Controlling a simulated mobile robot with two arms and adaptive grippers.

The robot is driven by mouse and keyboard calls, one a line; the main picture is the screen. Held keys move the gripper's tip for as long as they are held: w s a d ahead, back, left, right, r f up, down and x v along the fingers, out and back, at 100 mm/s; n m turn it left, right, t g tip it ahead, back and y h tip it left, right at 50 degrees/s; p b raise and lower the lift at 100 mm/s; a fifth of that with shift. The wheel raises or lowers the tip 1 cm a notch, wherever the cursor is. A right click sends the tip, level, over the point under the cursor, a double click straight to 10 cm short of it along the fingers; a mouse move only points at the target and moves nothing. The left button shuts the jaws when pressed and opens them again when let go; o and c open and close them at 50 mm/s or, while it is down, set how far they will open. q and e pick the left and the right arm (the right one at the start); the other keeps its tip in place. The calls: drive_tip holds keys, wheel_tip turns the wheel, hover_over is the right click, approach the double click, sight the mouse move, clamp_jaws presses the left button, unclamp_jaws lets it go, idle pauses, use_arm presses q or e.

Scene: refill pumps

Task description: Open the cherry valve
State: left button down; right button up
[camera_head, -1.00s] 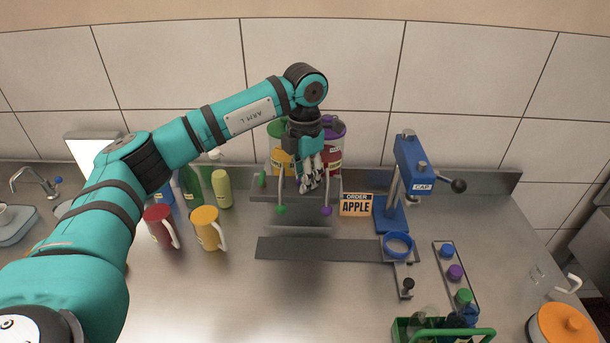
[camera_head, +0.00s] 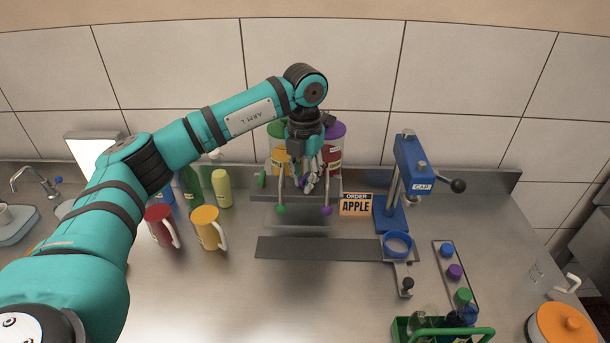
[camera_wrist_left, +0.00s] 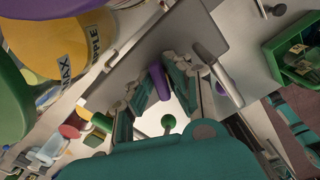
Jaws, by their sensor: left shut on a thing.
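The dispenser has two tanks at the back wall, a green-lidded one (camera_head: 278,152) on the left and a purple-lidded one (camera_head: 333,148) with red contents on the right. Below them are a green spout tip (camera_head: 281,209) and a purple spout tip (camera_head: 326,210). My left gripper (camera_head: 309,186) points down in front of the tanks, between the spouts. In the left wrist view it is shut on a purple valve handle (camera_wrist_left: 157,80), which shows between its fingers. The fingers hide the handle in the head view.
A red mug (camera_head: 160,226) and a yellow mug (camera_head: 208,228) stand left of the dispenser. An order sign reading APPLE (camera_head: 356,205) and a blue capping press (camera_head: 405,180) stand to the right. A dark strip (camera_head: 315,249) lies in front.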

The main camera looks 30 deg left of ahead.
sight(304, 177)
use_arm(q)
drive_tip(key=n, duration=0.3)
drive_tip(key=shift+n, duration=1.1)
drive_tip(key=c, duration=1.2)
unclamp_jaws()
drive_tip(key=shift+r+p, duration=2.75)
drive_tip(key=shift+r, duration=1.25)
